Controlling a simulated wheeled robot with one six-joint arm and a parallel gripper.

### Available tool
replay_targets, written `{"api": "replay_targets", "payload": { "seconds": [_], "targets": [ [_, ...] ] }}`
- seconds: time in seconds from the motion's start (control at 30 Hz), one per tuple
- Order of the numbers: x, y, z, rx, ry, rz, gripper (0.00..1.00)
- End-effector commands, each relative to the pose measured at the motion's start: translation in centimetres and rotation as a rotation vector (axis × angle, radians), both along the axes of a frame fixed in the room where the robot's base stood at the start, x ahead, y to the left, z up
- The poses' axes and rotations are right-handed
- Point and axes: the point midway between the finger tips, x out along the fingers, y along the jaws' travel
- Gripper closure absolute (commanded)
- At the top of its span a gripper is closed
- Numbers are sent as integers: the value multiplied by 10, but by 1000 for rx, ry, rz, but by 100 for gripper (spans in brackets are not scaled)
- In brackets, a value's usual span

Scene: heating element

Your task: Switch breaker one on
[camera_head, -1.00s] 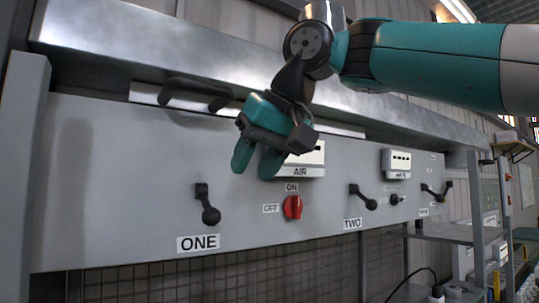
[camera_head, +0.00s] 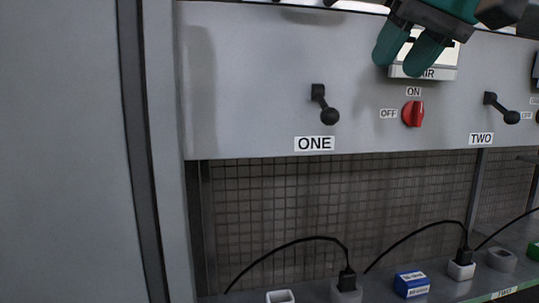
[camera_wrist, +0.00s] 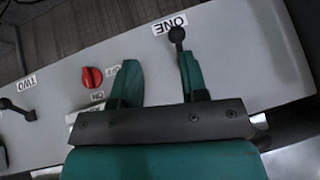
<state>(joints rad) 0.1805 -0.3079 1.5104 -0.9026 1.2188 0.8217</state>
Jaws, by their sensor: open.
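The breaker one lever (camera_head: 324,105) is a short black handle with a round knob on the grey panel (camera_head: 260,90), above the label ONE (camera_head: 314,143). It slants down to the right. My gripper (camera_head: 402,58) is open and empty, up and to the right of the lever in the head view, in front of the AIR meter. In the wrist view, which looks upside down, my gripper (camera_wrist: 158,65) has its right finger overlapping the lever's stem. The knob (camera_wrist: 177,33) shows beyond that fingertip. I cannot tell whether they touch.
A red rotary switch (camera_head: 413,114) marked ON and OFF sits right of lever one. Lever two (camera_head: 502,108) is further right. Below are a mesh wall, a shelf with black cables (camera_head: 300,243) and a blue box (camera_head: 411,284). A grey post stands at left.

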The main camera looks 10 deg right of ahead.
Motion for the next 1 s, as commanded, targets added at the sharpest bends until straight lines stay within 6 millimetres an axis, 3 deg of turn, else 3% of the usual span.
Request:
{"api": "replay_targets", "payload": {
  "seconds": [0.07,0.17,0.37,0.5,0.6,0.7,0.8,0.97,1.0],
  "targets": [
    [1,6,-23,6,24,31,60],
    [3,21,-76,20,76,115,60],
    [-14,63,-230,39,214,353,60],
    [-45,83,-334,27,296,503,60],
    [-72,89,-394,7,343,593,60],
    [-95,90,-437,-13,379,659,60],
    [-110,90,-461,-29,397,702,60],
    [-119,89,-471,-39,408,726,97],
    [-119,89,-471,-39,408,726,100]
  ]
}}
